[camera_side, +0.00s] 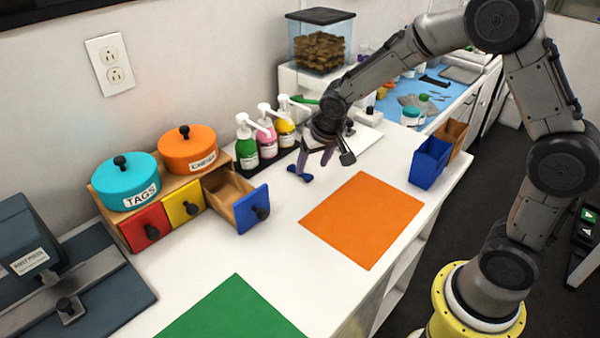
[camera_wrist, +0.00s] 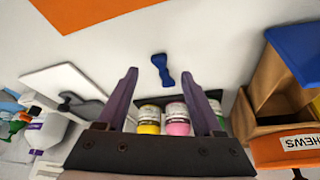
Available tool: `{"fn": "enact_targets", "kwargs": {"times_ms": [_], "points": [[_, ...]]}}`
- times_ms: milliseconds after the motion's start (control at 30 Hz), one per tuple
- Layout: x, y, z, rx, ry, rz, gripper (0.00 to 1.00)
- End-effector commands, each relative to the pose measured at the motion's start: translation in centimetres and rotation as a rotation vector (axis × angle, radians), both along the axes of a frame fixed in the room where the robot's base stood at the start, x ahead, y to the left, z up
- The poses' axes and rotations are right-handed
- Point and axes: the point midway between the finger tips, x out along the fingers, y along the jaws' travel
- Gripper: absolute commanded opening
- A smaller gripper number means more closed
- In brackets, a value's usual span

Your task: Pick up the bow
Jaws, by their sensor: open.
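The bow (camera_side: 300,173) is small and dark blue. It lies on the white counter in front of the pump bottles, left of the orange mat. My gripper (camera_side: 315,162) is open just above and beside it, fingers pointing down. In the wrist view, the bow (camera_wrist: 162,69) shows whole, near the line between my two purple fingertips (camera_wrist: 158,72), and nothing is held. I cannot tell the exact height of the fingertips over the counter.
The open blue drawer (camera_side: 252,209) juts out to the left. Pump bottles (camera_side: 266,132) stand on a black tray behind the bow. An orange mat (camera_side: 363,218) lies flat to the right, and a blue bin (camera_side: 429,162) stands farther right. Counter around the bow is clear.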

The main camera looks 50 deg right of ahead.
Motion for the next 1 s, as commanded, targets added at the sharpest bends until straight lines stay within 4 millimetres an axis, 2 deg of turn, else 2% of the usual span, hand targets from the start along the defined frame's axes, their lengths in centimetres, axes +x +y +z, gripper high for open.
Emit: {"fn": "enact_targets", "kwargs": {"times_ms": [100, 233, 567, 933, 1000], "points": [[0.4, -0.4, -1.9, 0.0, 0.005, -0.002, 0.68], [1.0, -0.7, -3.4, 0.0, 0.003, -0.003, 0.68], [1.3, -0.8, -4.0, 0.001, 0.001, -0.001, 0.68], [1.3, -0.7, -3.9, 0.001, 0.001, -0.001, 0.03], [1.3, -0.7, -3.9, 0.001, 0.001, -0.001, 0.0]]}}
